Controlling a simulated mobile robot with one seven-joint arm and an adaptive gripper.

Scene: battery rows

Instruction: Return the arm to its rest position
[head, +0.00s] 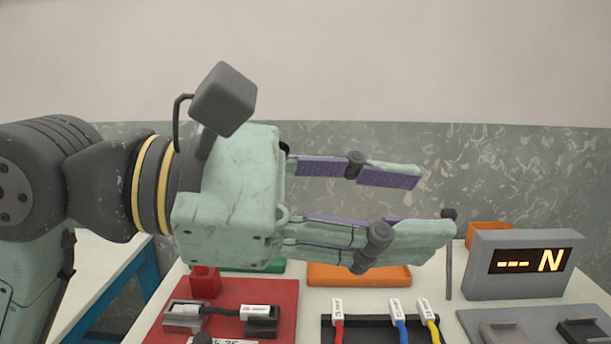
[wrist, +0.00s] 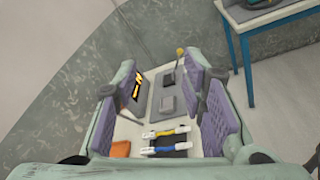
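My gripper (head: 435,200) is held out level above the table (head: 462,291), pointing right in the head view. My arm reaches in from the left edge of the head view.
Below stand a red board (head: 277,330), a black holder (head: 368,322) with red, blue and yellow cables, an orange tray (head: 345,276) and a grey display (head: 484,279). A blue-legged table (wrist: 240,50) stands apart. The air above the gripper is clear.

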